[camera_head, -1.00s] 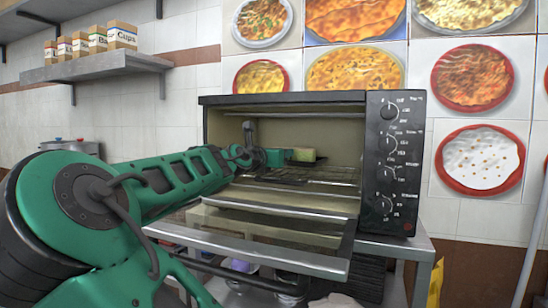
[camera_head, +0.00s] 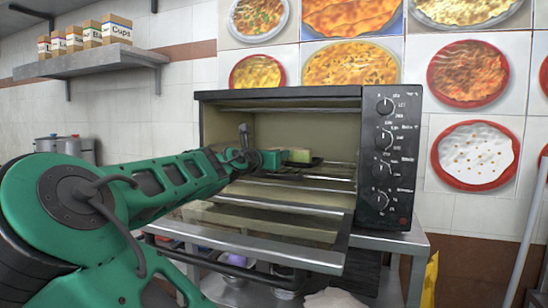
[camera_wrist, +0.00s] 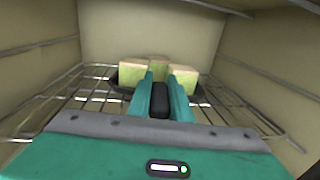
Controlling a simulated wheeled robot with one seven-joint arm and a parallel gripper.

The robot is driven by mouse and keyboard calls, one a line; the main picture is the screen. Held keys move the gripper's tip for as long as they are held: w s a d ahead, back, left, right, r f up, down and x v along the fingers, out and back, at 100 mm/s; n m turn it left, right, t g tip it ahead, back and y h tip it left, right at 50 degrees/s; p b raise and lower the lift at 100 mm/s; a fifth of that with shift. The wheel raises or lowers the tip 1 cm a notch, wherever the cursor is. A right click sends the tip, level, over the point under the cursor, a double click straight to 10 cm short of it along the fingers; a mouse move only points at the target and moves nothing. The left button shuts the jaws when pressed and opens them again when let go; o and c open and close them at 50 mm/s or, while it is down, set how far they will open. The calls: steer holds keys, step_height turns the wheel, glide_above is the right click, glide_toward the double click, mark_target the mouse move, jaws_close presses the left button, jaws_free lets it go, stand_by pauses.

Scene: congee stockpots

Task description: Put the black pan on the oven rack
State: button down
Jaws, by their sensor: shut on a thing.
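The black pan (camera_wrist: 160,101) is inside the oven, with its handle toward me and three pale green-yellow blocks (camera_wrist: 183,78) in it. My gripper (camera_wrist: 161,82) is shut on the handle, with one teal finger on each side. In the head view my gripper (camera_head: 273,160) reaches through the oven's open front, and a block (camera_head: 299,155) shows past the fingers. The wire oven rack (camera_wrist: 85,100) spreads beneath the pan and to both sides. I cannot tell whether the pan touches it. The fingers and blocks hide much of the pan.
The black oven (camera_head: 280,94) stands on a metal table (camera_head: 395,242). Its glass door (camera_head: 270,235) is folded down in front. The oven's side walls flank my gripper closely. A wall shelf with boxes (camera_head: 88,62) is at upper left.

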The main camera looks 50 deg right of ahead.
steer(key=shift+f, duration=0.1)
steer(key=c, duration=1.5)
jaws_free()
steer(key=shift+c, duration=0.2)
steer(key=shift+a, duration=0.1)
steer(key=v, duration=1)
steer(key=shift+a, duration=0.25)
steer(key=shift+s+f, duration=0.1)
steer(key=shift+s, duration=0.05)
